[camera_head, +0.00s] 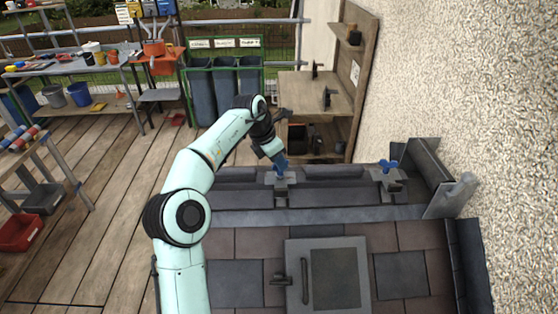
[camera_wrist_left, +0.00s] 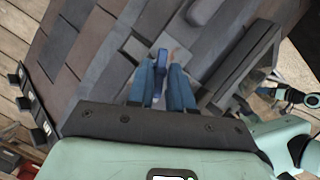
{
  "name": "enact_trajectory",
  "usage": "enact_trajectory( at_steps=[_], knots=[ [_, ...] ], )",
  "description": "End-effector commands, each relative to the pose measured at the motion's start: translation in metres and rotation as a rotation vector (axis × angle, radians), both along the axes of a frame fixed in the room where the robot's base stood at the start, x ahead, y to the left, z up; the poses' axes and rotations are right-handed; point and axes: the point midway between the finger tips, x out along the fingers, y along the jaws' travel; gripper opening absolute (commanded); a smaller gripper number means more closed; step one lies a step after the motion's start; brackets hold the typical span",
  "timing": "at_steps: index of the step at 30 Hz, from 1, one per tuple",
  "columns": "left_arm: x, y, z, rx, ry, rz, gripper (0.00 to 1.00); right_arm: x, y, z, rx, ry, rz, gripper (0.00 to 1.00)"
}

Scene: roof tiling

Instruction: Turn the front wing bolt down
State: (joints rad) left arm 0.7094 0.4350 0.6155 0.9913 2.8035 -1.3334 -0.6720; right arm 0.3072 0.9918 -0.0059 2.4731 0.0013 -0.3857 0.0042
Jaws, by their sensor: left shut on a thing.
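My left gripper (camera_head: 279,160) reaches over the grey roof ridge from the left, its blue fingers pointing down. It is shut on a blue wing bolt, which shows between the two fingers in the left wrist view (camera_wrist_left: 160,66). In the head view the fingers hide most of this bolt. It sits over a grey clamp block (camera_head: 282,182) on the ridge. A second blue wing bolt (camera_head: 387,166) stands free on another clamp further right along the ridge. My right gripper does not show.
A skylight hatch (camera_head: 335,278) with a handle lies among the roof tiles below the ridge. The rough wall (camera_head: 505,110) borders the right side. A wooden shelf (camera_head: 318,92) stands beyond the ridge. Workbenches and bins are at the left and back, with open deck between.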

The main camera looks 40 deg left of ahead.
Motion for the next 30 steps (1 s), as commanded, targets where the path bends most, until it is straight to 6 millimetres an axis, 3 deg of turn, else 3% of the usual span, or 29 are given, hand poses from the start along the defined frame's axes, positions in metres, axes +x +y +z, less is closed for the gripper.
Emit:
enact_trajectory(
  at_steps=[9,30],
  knots=[
    [0.0024,0.002,0.0068,0.005,-0.018,-0.199,0.0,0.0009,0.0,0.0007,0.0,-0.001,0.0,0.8],
    [0.0029,0.0022,0.0078,0.007,-0.02,-0.205,0.0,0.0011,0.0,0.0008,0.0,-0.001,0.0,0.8]
  ],
)
